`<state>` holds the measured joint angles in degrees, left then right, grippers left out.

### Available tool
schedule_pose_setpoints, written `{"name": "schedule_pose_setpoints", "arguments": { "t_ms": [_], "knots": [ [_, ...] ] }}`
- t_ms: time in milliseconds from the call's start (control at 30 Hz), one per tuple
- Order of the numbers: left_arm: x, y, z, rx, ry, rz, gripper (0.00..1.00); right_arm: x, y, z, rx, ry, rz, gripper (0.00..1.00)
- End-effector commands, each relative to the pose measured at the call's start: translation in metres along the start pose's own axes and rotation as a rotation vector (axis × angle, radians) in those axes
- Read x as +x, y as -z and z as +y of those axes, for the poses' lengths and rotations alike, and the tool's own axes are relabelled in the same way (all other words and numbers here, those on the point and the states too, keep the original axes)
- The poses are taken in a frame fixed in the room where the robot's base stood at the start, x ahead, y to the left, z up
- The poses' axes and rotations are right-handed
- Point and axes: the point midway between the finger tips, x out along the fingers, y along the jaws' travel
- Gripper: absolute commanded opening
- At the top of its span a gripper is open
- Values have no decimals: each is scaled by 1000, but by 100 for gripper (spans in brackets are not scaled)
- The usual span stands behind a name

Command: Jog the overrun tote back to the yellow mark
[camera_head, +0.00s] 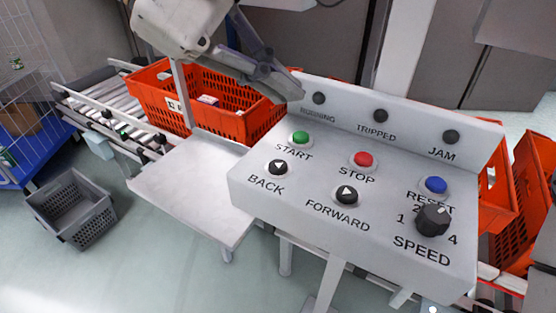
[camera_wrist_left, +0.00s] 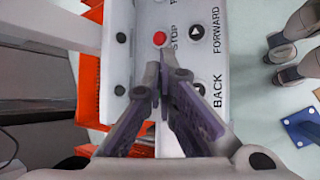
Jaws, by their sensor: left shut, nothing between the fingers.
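A grey-white control panel (camera_head: 300,185) carries a green START button (camera_head: 300,138), a red STOP button (camera_head: 363,160), a blue RESET button (camera_head: 436,185), and black BACK (camera_head: 278,167) and FORWARD (camera_head: 346,195) buttons. My left gripper (camera_head: 291,88) is shut and empty above the panel's back left corner. In the left wrist view its fingers (camera_wrist_left: 167,75) point at the panel, with BACK (camera_wrist_left: 198,90) beside them and START hidden. An orange tote (camera_head: 180,103) sits on the roller conveyor (camera_head: 95,100), partly behind my left arm. No yellow mark is visible. My right gripper is out of view.
The RUNNING (camera_head: 319,98), TRIPPED (camera_head: 380,115) and JAM (camera_head: 451,137) lamps look dark. A speed knob (camera_head: 433,219) is at the panel's right. A bare pale shelf (camera_head: 190,185) lies left of the panel. A grey crate (camera_head: 75,210) stands on the floor. More orange totes (camera_head: 535,185) are at right.

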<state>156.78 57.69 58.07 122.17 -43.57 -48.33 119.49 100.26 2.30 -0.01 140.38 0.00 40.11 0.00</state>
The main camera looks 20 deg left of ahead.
Motion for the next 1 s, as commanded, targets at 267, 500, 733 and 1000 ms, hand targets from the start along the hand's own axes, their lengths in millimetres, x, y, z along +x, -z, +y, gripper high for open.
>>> {"name": "schedule_pose_setpoints", "arguments": {
  "t_ms": [267,500,733,1000],
  "knots": [
    [28,21,-20,-2,2,-1,0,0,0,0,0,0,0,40],
    [50,36,-36,0,1,0,0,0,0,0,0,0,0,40],
    [57,41,-42,2,1,-2,0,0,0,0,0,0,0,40],
    [57,41,-42,1,0,-1,0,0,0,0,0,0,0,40]
  ]
}}
